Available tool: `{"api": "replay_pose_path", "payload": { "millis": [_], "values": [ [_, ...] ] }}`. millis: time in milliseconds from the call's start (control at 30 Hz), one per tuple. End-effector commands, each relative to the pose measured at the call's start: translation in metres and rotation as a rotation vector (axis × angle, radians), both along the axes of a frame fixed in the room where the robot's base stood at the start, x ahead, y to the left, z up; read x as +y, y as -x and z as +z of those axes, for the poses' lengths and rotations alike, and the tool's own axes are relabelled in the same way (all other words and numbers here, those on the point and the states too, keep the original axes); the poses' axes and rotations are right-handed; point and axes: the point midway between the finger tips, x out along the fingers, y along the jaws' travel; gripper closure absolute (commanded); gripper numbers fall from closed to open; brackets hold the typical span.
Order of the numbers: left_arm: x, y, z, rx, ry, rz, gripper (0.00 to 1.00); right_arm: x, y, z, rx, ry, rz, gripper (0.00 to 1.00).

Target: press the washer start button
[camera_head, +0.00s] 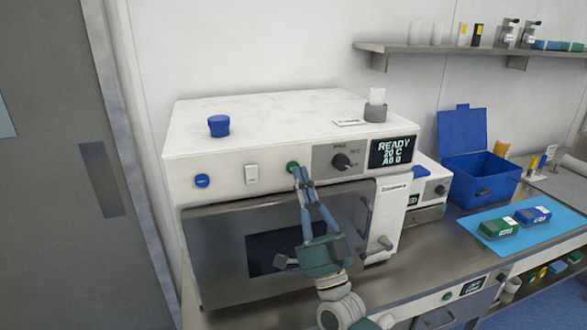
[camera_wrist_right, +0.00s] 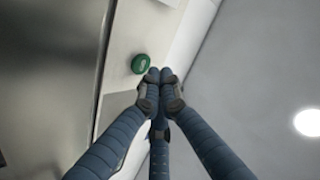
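The washer (camera_head: 265,130) is a white box-shaped machine with a steel front door, standing on the counter. A green round button (camera_head: 292,167) sits on its upper front panel; it also shows in the right wrist view (camera_wrist_right: 141,63). My right gripper (camera_head: 299,172) has its fingers closed together with nothing between them. Its fingertips are just right of and below the green button in the head view. In the right wrist view the fingertips (camera_wrist_right: 158,75) appear beside the button; whether they touch it, I cannot tell. My left gripper is not in view.
The panel also holds a blue button (camera_head: 202,181), a white switch (camera_head: 251,174), a black knob (camera_head: 341,161) and a display (camera_head: 394,151) reading READY. A door handle (camera_head: 378,246) sticks out below. A blue bin (camera_head: 482,180) and blue mat (camera_head: 525,233) lie right.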

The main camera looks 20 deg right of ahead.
Motion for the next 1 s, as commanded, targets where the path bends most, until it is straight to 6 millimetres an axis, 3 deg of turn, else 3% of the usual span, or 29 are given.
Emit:
{"api": "replay_pose_path", "payload": {
  "millis": [1000],
  "values": [
    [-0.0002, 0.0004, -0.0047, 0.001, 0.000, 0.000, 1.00, 0.0002, -0.0086, 0.0003, 0.000, 0.000, 0.000, 1.00]
  ]
}}
